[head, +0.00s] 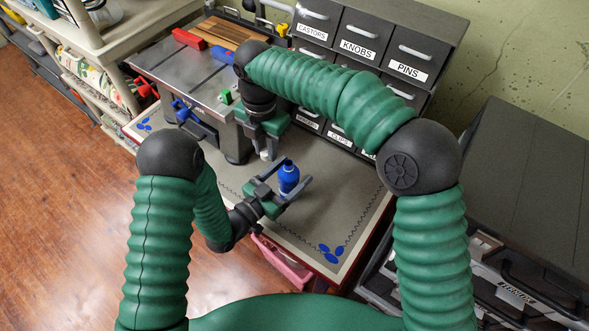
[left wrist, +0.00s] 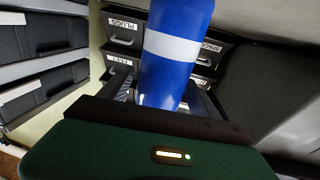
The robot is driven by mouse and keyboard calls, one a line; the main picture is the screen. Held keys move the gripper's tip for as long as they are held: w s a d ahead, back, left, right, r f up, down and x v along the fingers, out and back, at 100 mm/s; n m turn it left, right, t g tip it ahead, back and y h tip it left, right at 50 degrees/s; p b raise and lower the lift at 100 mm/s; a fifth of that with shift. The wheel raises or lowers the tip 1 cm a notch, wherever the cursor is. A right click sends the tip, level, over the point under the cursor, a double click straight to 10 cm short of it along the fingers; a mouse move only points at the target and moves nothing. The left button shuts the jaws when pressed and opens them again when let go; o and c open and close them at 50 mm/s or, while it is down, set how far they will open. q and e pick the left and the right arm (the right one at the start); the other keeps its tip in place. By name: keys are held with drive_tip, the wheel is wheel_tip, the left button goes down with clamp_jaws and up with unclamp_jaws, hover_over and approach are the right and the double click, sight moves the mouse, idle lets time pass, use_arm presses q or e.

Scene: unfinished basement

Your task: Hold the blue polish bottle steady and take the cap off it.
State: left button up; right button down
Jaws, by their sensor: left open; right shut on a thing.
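The blue polish bottle (head: 288,178) stands upright on the grey mat of the workbench, with a narrow blue top. My left gripper (head: 297,171) is open, with one finger on each side of the bottle. In the left wrist view the bottle (left wrist: 178,52) is close, between the fingers, and shows a white band; I cannot tell whether they touch it. My right gripper (head: 266,152) is shut on a small pale thing that looks like the cap, above the mat, behind and to the left of the bottle and apart from it. The arm hides part of this gripper.
A grey metal machine table (head: 205,85) with red, wooden and blue pieces stands at the back left. Labelled drawers (head: 358,45) line the back of the bench. A dark cabinet (head: 525,190) is at the right. The mat (head: 345,200) right of the bottle is clear.

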use_arm(q)
drive_tip(key=v, duration=1)
drive_tip(key=shift+s+a+b, duration=0.2)
drive_tip(key=shift+s+b, duration=0.1)
drive_tip(key=shift+s, duration=0.05)
